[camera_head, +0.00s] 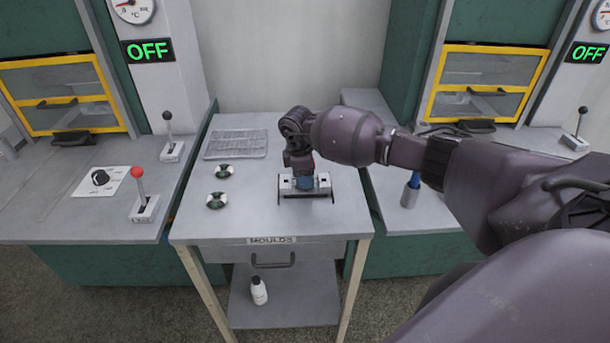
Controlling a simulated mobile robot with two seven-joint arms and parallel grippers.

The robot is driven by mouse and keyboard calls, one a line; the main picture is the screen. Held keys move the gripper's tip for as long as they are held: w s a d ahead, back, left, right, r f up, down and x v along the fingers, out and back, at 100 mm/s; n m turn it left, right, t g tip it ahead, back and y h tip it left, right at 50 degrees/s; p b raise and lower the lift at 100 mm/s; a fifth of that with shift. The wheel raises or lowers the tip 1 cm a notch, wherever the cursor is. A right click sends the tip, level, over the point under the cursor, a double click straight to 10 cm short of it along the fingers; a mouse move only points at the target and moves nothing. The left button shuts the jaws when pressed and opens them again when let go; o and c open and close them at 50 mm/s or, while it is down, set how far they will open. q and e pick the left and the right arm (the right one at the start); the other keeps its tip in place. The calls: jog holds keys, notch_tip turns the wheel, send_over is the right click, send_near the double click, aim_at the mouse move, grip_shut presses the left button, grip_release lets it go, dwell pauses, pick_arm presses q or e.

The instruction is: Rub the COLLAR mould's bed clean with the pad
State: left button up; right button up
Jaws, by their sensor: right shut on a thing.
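My right gripper (304,184) reaches down from the right onto the mould and points at the tabletop. It is shut on a small bluish piece, the pad, which is mostly hidden by the jaws and wrist. The mould (323,181) is a light grey metal block with a dark front edge, on the right half of the small table (265,215) marked MOULDS. The gripper covers its middle, so the bed is largely hidden. I cannot read a COLLAR mark on it. Whether the pad touches the bed cannot be told. My left gripper is not in view.
A grey cup (410,192) stands on the right bench. A red-knobbed lever (143,205) stands on the left bench. A white bottle (259,291) stands on the lower shelf.

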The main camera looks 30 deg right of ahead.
jog(key=shift+f, duration=0.3)
dwell(0.5)
jog(key=shift+s+a+r+p, duration=0.1)
jog(key=shift+s+a+p, duration=0.2)
jog(key=shift+a+p, duration=0.1)
jog(key=shift+s+a, duration=0.15)
jog(key=shift+w+d+f+b, duration=0.2)
jog(key=shift+w+d+b, duration=0.1)
jog(key=shift+w, duration=0.25)
jog(key=shift+w+d+b, duration=0.4)
jog(key=shift+w+b, duration=0.1)
jog(key=shift+w, duration=0.15)
